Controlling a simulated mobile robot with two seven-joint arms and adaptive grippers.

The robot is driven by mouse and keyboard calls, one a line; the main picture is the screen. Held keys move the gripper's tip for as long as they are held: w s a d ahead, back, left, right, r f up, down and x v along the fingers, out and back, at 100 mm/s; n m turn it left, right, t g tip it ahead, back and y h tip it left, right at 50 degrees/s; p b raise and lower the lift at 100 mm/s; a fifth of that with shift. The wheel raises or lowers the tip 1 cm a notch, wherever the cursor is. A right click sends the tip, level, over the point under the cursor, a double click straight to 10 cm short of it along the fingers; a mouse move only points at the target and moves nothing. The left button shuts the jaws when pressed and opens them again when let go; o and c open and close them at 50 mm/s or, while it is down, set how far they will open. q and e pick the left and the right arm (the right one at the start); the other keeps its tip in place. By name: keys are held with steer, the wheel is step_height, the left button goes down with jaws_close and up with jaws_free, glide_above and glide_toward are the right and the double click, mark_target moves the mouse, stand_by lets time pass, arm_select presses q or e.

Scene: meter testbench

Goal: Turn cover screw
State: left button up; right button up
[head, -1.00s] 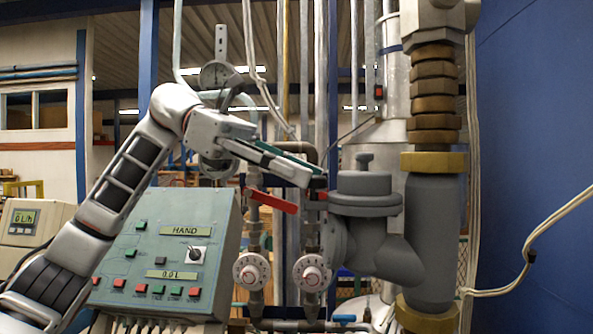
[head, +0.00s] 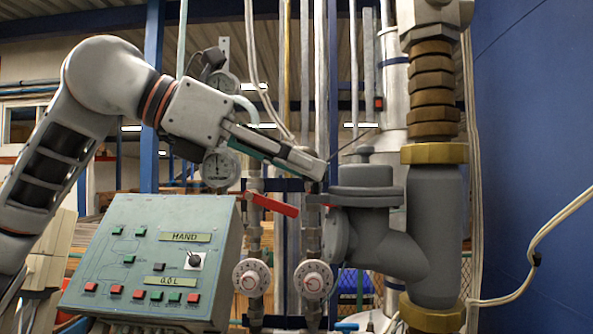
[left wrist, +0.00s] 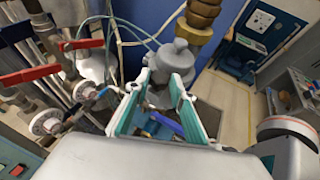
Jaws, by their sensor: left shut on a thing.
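The cover screw (head: 365,174) is a grey round cap with a small knob on top, on the grey pipe body at the right. My left gripper (head: 322,174) comes in from the left with its fingertips at the cap's left side. In the left wrist view the green-lined fingers (left wrist: 160,85) stand apart, and the grey cap (left wrist: 178,58) lies between and just beyond their tips. My left gripper is shut on the cover screw, though the contact point itself is hard to see. My right gripper is not in view.
A control panel (head: 158,262) stands at lower left. A red lever (head: 272,204) and two white round dials, one a dial (head: 252,277), are left of and below the gripper. Brass fittings (head: 435,100) rise right of the cap. A blue wall (head: 535,120) closes the right side.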

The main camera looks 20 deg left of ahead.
arm_select(q)
steer(key=shift+s+d+n+t+y+b, duration=0.15)
steer(key=shift+d+n+t+y+b, duration=0.2)
steer(key=shift+n+t+y, duration=0.95)
steer(key=shift+s+d+n+t+y+b, duration=0.2)
steer(key=shift+d+n+t+y+b, duration=0.15)
steer(key=shift+n+y, duration=1.75)
steer(key=shift+s+d+n+t+y+b, duration=0.15)
steer(key=shift+d+n+t+y+b, duration=0.2)
steer(key=shift+n+t+y, duration=0.95)
steer(key=shift+n+g+y, duration=0.4)
steer(key=shift+g+y, duration=0.15)
steer(key=shift+y, duration=0.05)
steer(key=o, duration=1.1)
steer(key=shift+a, duration=0.1)
steer(key=v, duration=0.8)
